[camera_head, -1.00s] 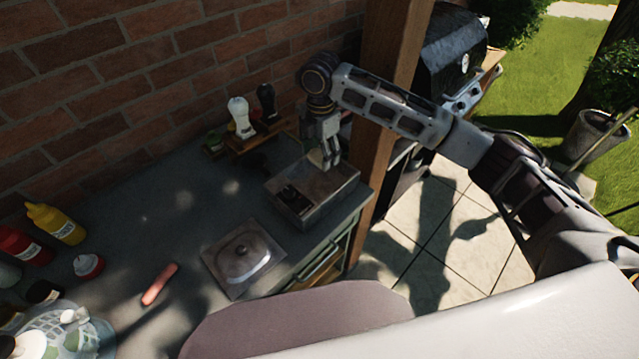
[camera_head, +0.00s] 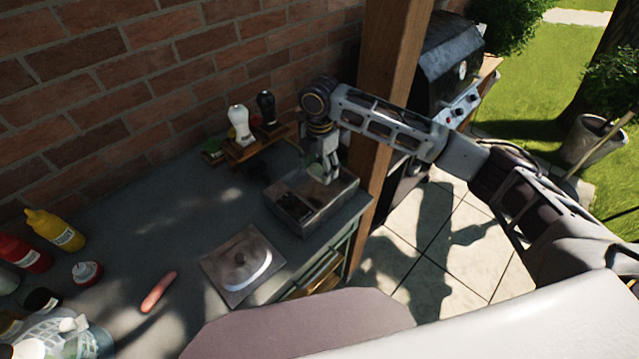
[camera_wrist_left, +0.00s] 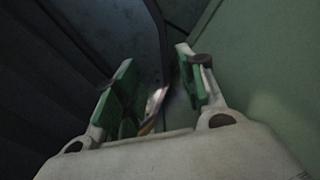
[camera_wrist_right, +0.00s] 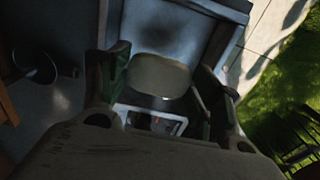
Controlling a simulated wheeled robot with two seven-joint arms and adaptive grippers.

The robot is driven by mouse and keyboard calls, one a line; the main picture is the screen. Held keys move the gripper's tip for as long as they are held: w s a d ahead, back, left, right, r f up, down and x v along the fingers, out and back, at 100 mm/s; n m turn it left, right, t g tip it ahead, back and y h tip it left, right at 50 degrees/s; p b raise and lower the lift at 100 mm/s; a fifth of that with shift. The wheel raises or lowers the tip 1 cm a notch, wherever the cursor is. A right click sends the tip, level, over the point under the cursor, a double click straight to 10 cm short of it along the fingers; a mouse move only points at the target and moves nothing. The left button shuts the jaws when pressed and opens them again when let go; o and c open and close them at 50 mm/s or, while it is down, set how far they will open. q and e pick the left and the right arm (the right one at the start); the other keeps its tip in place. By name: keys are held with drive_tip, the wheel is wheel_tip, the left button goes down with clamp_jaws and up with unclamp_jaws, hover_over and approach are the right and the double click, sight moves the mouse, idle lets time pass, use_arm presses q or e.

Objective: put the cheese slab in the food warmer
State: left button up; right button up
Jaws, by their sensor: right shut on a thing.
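The food warmer (camera_head: 318,219) is an open-topped metal box at the counter's right end. My right gripper (camera_head: 325,180) points down into its opening. In the right wrist view, my right gripper (camera_wrist_right: 163,78) is shut on a pale, rounded slab (camera_wrist_right: 160,75), which looks like the cheese slab. It is held over the warmer's interior, and its far side and any contact with the floor cannot be made out. My left gripper (camera_wrist_left: 160,90) shows only in its wrist view, fingers apart with no clear object gripped.
A sausage (camera_head: 158,292), a mustard bottle (camera_head: 55,230) and a red bottle (camera_head: 22,252) stand or lie farther left. A shaker rack (camera_head: 252,148) is behind the warmer. A wooden post (camera_head: 385,80) rises close by.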

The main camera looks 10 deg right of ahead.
sight(320, 190)
drive_tip(key=shift+f, duration=1)
drive_tip(key=shift+f+p, duration=0.35)
drive_tip(key=shift+f, duration=2.15)
drive_tip(key=o, duration=1)
drive_tip(key=shift+f, duration=0.1)
wheel_tip(320, 190, up, 12)
drive_tip(key=shift+r+b, duration=0.1)
drive_tip(key=shift+b, duration=0.65)
